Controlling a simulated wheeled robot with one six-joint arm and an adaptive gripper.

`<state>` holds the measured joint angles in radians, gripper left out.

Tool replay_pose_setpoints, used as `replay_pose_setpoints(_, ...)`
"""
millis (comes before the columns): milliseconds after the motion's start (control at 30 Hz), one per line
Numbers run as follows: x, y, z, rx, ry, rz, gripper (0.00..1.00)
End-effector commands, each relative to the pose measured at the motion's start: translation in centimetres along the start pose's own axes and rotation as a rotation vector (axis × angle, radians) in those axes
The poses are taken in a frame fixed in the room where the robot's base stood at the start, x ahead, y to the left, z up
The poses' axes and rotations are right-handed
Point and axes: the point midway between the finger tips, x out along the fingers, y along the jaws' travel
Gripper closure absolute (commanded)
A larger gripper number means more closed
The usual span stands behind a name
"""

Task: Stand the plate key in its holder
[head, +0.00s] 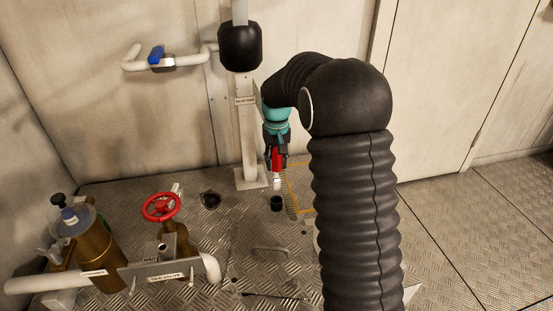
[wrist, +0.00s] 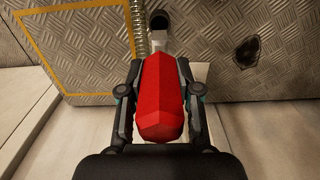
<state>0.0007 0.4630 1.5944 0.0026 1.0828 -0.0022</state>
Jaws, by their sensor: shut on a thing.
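The plate key has a faceted red handle (head: 277,159) and a pale metal end (head: 277,184) pointing down. My gripper (head: 276,152) is shut on the red handle. In the wrist view the handle (wrist: 160,95) fills the space between my two fingers (wrist: 160,92), and the pale end (wrist: 159,45) shows beyond it. A small black cup on the floor, which looks like the holder (head: 277,203), is just below the key's end in the head view. In the wrist view the black cup (wrist: 159,20) is just past the pale end. I cannot tell the exact gap or alignment.
A pale post (head: 247,140) stands on a base plate beside my gripper. A red handwheel (head: 160,207) and brass cylinder (head: 103,250) are at left. A floor handle (head: 270,250) lies in front of the cup. A yellow outline (wrist: 75,92) marks the floor.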

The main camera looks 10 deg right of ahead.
Motion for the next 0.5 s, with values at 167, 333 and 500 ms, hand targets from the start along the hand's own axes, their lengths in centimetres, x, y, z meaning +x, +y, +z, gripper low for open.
replay_pose_setpoints(167,1.8,0.0,0.0,0.0,0.0,0.0,0.97)
replay_pose_setpoints(333,3.2,0.0,0.0,0.0,0.0,0.0,0.97)
replay_pose_setpoints(500,4.2,0.0,0.0,0.0,0.001,0.0,0.97)
